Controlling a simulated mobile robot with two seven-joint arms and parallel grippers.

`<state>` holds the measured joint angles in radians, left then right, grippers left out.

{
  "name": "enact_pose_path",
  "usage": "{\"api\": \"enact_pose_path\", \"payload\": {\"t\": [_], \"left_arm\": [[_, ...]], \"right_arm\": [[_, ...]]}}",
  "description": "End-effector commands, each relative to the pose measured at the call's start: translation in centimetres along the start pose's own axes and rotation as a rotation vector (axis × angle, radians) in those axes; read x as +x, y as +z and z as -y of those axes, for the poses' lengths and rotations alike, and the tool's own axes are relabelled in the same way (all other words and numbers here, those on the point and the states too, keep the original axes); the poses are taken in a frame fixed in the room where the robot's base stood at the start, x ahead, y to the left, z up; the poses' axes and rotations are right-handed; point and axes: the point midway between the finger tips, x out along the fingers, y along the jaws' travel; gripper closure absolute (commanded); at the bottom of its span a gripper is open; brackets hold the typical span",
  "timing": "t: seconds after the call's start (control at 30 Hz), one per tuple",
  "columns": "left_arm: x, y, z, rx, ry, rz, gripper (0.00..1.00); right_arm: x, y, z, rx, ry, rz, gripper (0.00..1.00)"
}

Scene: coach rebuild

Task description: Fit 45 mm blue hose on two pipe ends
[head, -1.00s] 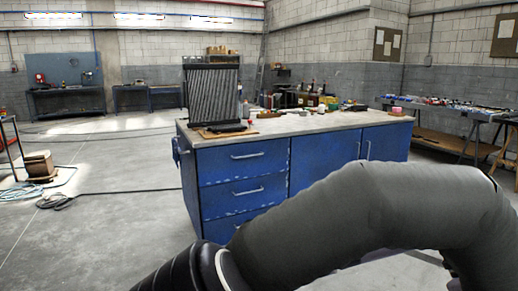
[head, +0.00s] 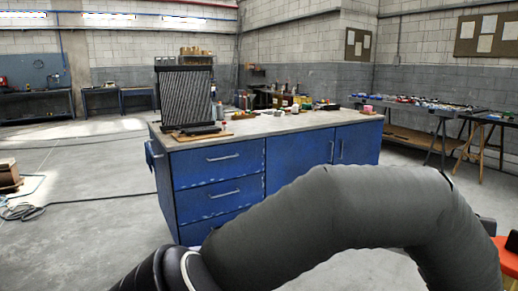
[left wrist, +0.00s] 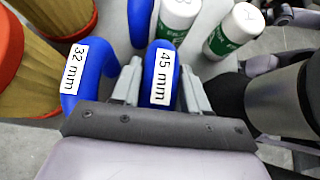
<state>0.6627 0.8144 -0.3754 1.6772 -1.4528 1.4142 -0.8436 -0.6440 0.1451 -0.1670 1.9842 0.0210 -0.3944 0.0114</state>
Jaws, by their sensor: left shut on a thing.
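The blue hose labelled "45 mm" (left wrist: 162,75) is between the two grey fingers of my left gripper (left wrist: 160,88) in the left wrist view, and the gripper is shut on it. Another blue hose labelled "32 mm" (left wrist: 78,70) is just left of the fingers, outside the grip. In the head view a dark finned radiator (head: 186,98) stands upright on the bench. I cannot make out the two pipe ends. My right gripper is not in view.
A blue cabinet bench (head: 215,180) stands ahead with bottles and small items on top. White-and-green bottles (left wrist: 180,15) and orange-ended yellow cylinders (left wrist: 55,25) crowd the left gripper. A cable (head: 20,212) lies on the floor at left. Side tables stand at right.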

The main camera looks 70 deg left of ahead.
Motion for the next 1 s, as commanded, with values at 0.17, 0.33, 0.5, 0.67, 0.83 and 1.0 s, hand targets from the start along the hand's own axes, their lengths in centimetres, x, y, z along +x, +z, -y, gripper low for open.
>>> {"api": "enact_pose_path", "payload": {"t": [0.17, 0.33, 0.5, 0.67, 0.83, 1.0], "left_arm": [[-1.1, 1.4, 0.0, 0.002, 0.001, 0.000, 0.90], [-2.0, 2.5, 0.0, 0.003, 0.001, 0.001, 0.90], [-2.6, 3.3, 0.0, 0.001, -0.001, 0.001, 0.90], [-2.6, 3.3, 0.0, 0.001, -0.001, 0.001, 0.90], [-2.5, 3.3, 0.0, 0.001, 0.000, 0.001, 0.90], [-2.2, 3.1, 0.2, -0.002, 0.002, -0.001, 0.90]], "right_arm": [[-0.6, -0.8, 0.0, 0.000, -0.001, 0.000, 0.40], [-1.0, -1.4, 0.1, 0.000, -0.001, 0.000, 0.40], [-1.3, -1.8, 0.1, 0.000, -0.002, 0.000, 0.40], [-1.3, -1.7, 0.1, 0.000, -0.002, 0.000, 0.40], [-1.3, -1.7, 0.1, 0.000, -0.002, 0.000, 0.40], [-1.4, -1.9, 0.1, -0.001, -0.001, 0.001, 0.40]]}}
